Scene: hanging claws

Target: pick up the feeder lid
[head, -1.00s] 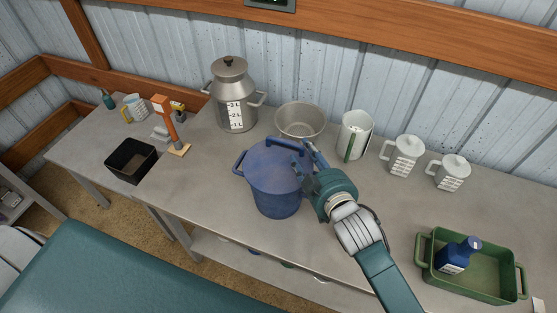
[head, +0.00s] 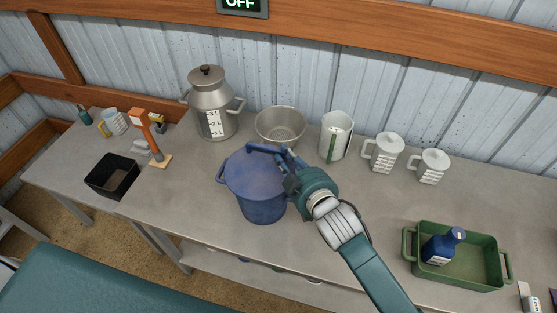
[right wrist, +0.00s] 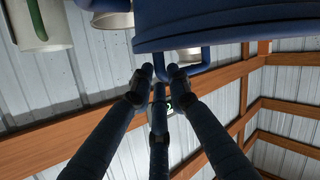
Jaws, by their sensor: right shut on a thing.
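The blue feeder (head: 262,208) stands on the grey table, with its blue lid (head: 250,172) on top. A loop handle (head: 262,148) stands up from the lid. My right gripper (head: 287,168) reaches in from the right and is shut on this handle. In the right wrist view, my right gripper's fingertips (right wrist: 165,72) close around the blue loop (right wrist: 190,68), against the lid's edge (right wrist: 225,38). I cannot tell whether the lid sits fully on the feeder. My left gripper is not in view.
Behind the feeder stand a metal can (head: 212,105), a metal bowl (head: 280,125) and a white jug (head: 336,135). A green tray (head: 490,280) holds a blue bottle (head: 442,246). A black bin (head: 112,176) is at left.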

